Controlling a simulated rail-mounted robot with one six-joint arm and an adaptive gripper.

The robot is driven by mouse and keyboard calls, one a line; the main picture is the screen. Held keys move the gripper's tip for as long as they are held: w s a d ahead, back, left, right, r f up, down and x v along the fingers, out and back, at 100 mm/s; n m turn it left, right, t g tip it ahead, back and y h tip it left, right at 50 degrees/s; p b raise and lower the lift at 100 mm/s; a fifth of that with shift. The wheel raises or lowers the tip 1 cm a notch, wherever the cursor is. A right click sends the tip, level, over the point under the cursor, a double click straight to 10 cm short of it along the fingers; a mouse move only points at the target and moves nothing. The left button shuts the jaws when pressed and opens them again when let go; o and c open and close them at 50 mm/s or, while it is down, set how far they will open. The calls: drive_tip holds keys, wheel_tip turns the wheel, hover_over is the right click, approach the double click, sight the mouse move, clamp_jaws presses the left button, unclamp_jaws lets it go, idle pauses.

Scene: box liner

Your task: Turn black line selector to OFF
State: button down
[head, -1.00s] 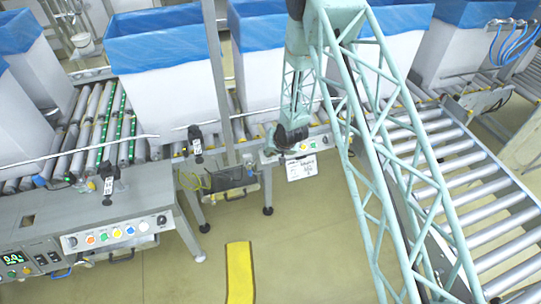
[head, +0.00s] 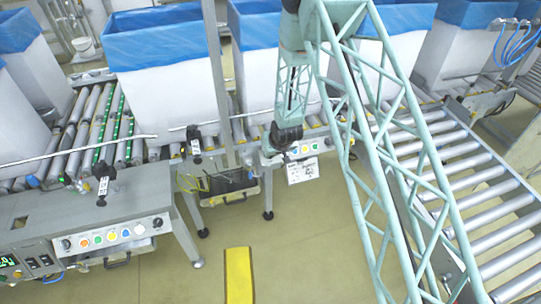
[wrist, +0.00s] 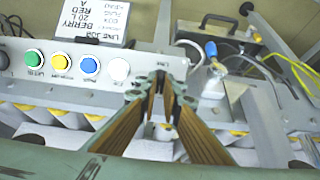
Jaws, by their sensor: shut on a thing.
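A small button panel (head: 303,148) hangs at the front of the middle conveyor. In the wrist view, a row on it has a green button (wrist: 34,58), a yellow, a blue and a white button (wrist: 119,69). At the row's end is a small label (wrist: 163,77) that appears to read LINE. My gripper (wrist: 163,96) is at this end, its fingers shut on the black line selector. The fingers hide the knob, so its pointing direction cannot be told. In the head view my gripper (head: 286,136) covers the panel's left end.
A white job card (head: 303,170) hangs below the panel. A second panel (head: 112,236) with coloured buttons is on the left table. Tall lined boxes (head: 165,95) stand on rollers behind. The floor in front is open.

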idle(0.3)
drive_tip(key=c, duration=2.8)
unclamp_jaws()
drive_tip(key=shift+r, duration=0.1)
drive_tip(key=v, duration=1.2)
